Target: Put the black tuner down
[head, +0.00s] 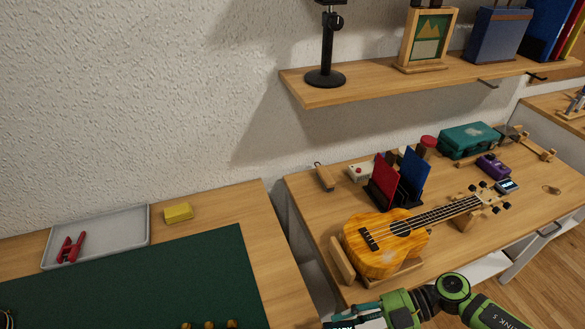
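A small dark device with a pale blue screen (507,186), which looks like the black tuner, is at the headstock end of the ukulele. I cannot tell whether it touches the headstock or lies on the wooden table (478,243). The orange-brown ukulele (378,248) lies with its neck pointing up and right. Green and black links of one of my arms enter at the bottom right, in front of the table. The fingers of that gripper are not visible. My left gripper is not in view either.
A red and a blue panel (412,170) stand in a black holder behind the ukulele. A purple pedal (492,166) and teal case (470,140) are at the back right. A wall shelf (370,88) overhangs. Left, a desk carries a grey tray (122,232), yellow block (178,212) and green mat (150,285).

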